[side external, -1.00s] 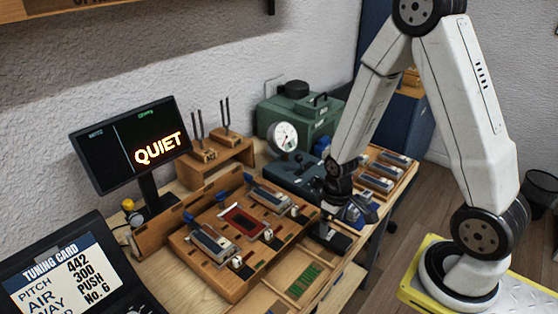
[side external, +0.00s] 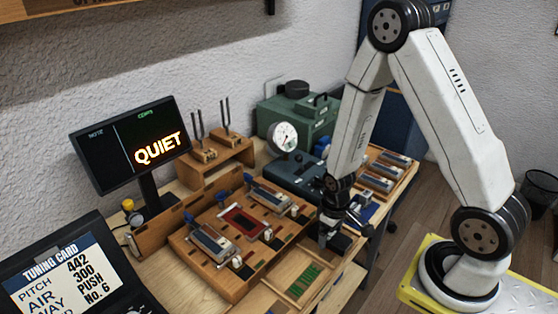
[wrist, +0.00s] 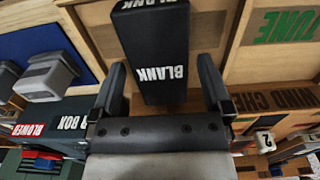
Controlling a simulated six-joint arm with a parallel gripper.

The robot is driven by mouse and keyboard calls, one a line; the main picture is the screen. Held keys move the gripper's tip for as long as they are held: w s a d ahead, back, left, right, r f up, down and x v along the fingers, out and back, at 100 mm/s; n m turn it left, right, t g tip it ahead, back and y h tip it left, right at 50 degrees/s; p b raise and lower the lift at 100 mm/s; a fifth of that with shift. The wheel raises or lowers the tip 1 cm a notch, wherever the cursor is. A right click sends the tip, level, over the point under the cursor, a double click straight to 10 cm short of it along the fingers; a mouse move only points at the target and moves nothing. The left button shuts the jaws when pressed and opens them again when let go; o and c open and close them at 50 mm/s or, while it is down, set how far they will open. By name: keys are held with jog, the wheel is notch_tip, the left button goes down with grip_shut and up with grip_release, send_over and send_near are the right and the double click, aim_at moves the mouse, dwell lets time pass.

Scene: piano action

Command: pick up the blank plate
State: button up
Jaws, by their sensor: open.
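The blank plate (wrist: 150,50) is a black block marked BLANK in white. In the wrist view it lies between and beyond the fingertips of my gripper (wrist: 161,66), with visible gaps on both sides. My gripper is open and empty. In the side view my gripper (side external: 328,238) is low over the bench, right of the wooden rack. A dark piece, likely the blank plate (side external: 343,243), shows beside it, partly hidden by the gripper.
A wooden tray with green lettering (side external: 303,279) lies in front of my gripper, and it also shows as TUNE (wrist: 285,27). The wooden rack (side external: 215,275) holds several grey blocks. A teal machine with a dial (side external: 300,172) stands behind. A grey block (wrist: 45,77) sits on blue at left.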

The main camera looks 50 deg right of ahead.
aim_at(330, 234)
jog(key=c, duration=1.3)
jog(key=shift+r, duration=0.15)
notch_tip(330, 234, up, 10)
dwell(0.8)
jog(key=w+a, duration=0.1)
jog(key=w, duration=0.2)
jog(key=w+a, duration=0.2)
jog(key=w, duration=0.2)
jog(key=w+a, duration=0.2)
jog(key=w, duration=0.2)
jog(key=shift+w+r, duration=0.2)
jog(key=shift+r, duration=0.2)
jog(key=w+a+r, duration=0.1)
jog(key=w+a, duration=0.6)
jog(key=shift+w+a, duration=0.25)
jog(key=shift+w, duration=0.1)
